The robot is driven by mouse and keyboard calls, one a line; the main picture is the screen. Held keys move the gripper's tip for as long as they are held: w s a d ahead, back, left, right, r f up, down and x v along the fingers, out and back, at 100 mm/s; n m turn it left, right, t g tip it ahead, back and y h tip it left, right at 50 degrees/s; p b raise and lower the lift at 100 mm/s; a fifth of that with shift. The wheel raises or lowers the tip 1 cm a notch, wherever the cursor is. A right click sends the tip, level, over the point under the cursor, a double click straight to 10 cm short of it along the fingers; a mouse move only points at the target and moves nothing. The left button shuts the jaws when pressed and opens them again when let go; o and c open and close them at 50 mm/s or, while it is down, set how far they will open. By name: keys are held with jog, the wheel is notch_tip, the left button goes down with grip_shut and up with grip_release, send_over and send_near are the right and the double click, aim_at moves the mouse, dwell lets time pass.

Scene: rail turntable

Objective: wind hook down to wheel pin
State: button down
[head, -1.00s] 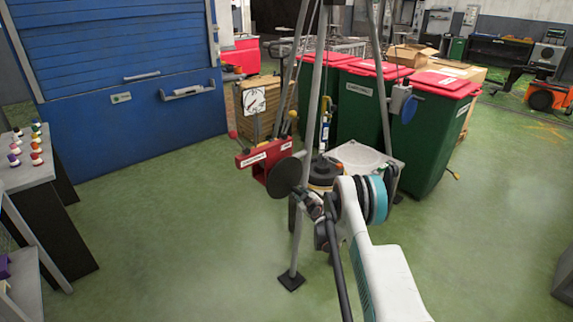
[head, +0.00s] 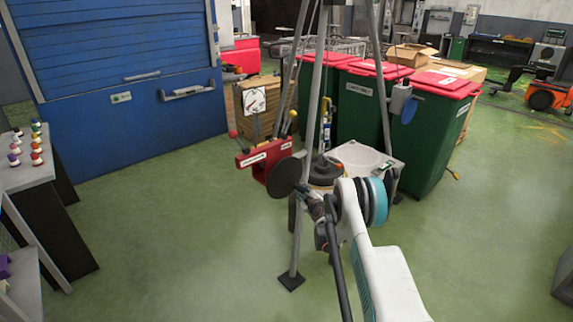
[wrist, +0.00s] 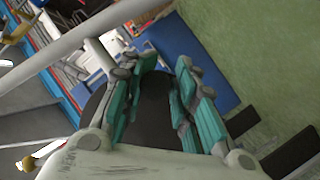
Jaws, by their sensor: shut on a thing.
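A red winch box (head: 264,158) with white labels stands on the tripod. A dark round disc (head: 283,178) sits on its near side. My gripper (head: 308,197) is at the disc's right edge in the head view. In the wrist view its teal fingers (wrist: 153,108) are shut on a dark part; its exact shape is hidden. A dark stacked wheel (head: 324,171) with a short upright pin lies on a pale base behind the tripod leg. A slim blue and yellow piece (head: 326,131), perhaps the hook, hangs above it. The gap between them is too small to judge.
Tripod legs (head: 298,235) stand close around my wrist. A pale square plate (head: 358,158) is right of the wheel. Green bins with red lids (head: 433,130) stand behind. A shelf with coloured knobs (head: 30,171) is at the left. The green floor is clear in front.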

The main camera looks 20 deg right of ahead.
jog(key=shift+w+d+r, duration=0.2)
jog(key=shift+d+r, duration=0.3)
jog(key=shift+r, duration=0.1)
jog(key=shift+w+d+r, duration=0.1)
jog(key=shift+d+r, duration=0.05)
jog(key=shift+r, duration=0.05)
jog(key=shift+w+d+r, duration=0.1)
jog(key=shift+d+r, duration=0.25)
jog(key=shift+r, duration=0.3)
dwell(0.5)
jog(key=shift+d+r, duration=0.15)
jog(key=shift+r, duration=0.05)
jog(key=shift+w+d+r, duration=0.15)
jog(key=shift+d+r, duration=0.1)
jog(key=shift+r, duration=0.35)
jog(key=shift+r, duration=0.2)
jog(key=shift+d+r+p, duration=0.15)
jog(key=shift+r+p, duration=0.25)
jog(key=shift+r, duration=0.3)
